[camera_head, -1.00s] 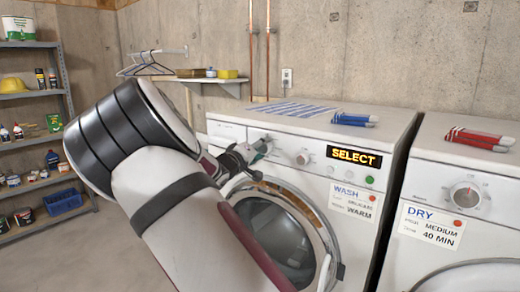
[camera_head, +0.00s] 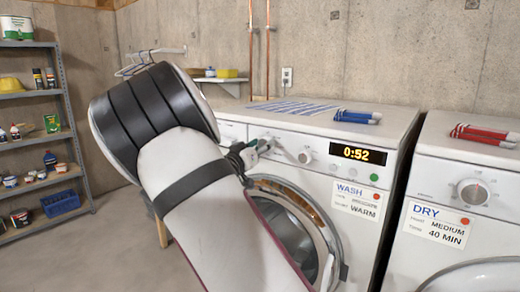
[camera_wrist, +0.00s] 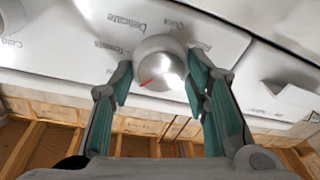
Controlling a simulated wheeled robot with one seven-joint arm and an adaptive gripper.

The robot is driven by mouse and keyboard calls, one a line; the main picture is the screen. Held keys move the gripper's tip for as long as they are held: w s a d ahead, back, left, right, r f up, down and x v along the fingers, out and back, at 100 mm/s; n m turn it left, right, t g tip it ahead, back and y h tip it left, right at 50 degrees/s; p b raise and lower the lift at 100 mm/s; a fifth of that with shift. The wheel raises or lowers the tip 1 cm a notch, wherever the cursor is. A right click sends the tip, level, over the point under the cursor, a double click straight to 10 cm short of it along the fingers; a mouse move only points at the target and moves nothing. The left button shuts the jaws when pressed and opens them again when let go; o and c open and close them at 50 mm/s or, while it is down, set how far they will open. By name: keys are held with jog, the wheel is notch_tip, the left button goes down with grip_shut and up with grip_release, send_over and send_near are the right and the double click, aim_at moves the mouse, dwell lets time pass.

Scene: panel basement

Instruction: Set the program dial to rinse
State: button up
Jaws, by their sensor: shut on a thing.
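The program dial (camera_wrist: 158,55) is a round silver knob with a red mark, seen in the wrist view. Its red mark points to the lower left of that picture. In the head view my gripper (camera_head: 256,147) is at the left of the washer's (camera_head: 318,178) panel and hides the dial. The washer display (camera_head: 358,153) reads 0:52.
A second washer knob (camera_head: 305,157) sits right of my gripper. Below are the round door (camera_head: 327,240) and a WASH card (camera_head: 356,200). A dryer (camera_head: 440,180) stands at right. Blue-handled things (camera_head: 357,116) and a striped cloth (camera_head: 290,107) lie on the washer.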

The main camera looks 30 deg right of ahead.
jog(key=shift+w+f+n+g+y+b, duration=0.1)
jog(key=shift+n+g+b, duration=0.65)
jog(key=shift+n+b, duration=4.7)
jog(key=shift+w+f+n+g+y+b, duration=0.1)
jog(key=shift+n+g+b, duration=0.7)
jog(key=shift+n+b, duration=4.6)
jog(key=shift+n+g+y+b, duration=0.1)
jog(key=shift+n+g+b, duration=0.65)
jog(key=shift+n+b, duration=4.65)
jog(key=shift+a+m, duration=0.1)
jog(key=shift+m, duration=0.15)
jog(key=o, duration=1.2)
jog(key=shift+c, duration=0.2)
